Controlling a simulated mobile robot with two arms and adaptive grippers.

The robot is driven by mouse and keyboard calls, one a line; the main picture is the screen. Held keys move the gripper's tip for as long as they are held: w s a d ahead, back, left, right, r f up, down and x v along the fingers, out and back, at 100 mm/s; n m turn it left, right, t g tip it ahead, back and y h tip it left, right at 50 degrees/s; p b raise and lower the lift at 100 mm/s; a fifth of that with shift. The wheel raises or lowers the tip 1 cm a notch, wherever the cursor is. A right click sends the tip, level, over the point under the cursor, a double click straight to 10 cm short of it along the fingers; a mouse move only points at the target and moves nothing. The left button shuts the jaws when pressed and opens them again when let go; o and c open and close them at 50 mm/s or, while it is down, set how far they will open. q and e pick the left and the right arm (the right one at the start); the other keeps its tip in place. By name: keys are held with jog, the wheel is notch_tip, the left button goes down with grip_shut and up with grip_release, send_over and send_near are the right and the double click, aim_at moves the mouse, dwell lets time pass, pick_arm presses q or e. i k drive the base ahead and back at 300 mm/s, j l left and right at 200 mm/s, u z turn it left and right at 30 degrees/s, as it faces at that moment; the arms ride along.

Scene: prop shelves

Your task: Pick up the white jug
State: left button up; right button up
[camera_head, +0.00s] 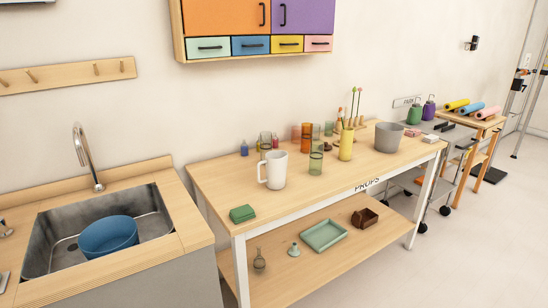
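The white jug (273,170) stands upright on the top of the wooden props table (216,176), towards its left part. Its handle points left in the head view. A green glass (316,161) stands just right of it, and small bottles and glasses stand behind it. Neither of my grippers shows in the head view.
A yellow cup (346,146) and grey pot (389,136) stand further right. A sink (54,223) with a blue basin (108,237) is at left. The lower shelf holds a green tray (324,234).

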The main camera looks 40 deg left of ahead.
aim_at(276, 162)
jog(key=i+u, duration=0.15)
jog(key=i, duration=1.5)
jog(key=i+u, duration=0.35)
jog(key=i+l+u, duration=0.2)
jog(key=u, duration=0.2)
jog(key=i+l+u, duration=0.35)
jog(key=k+j, duration=0.1)
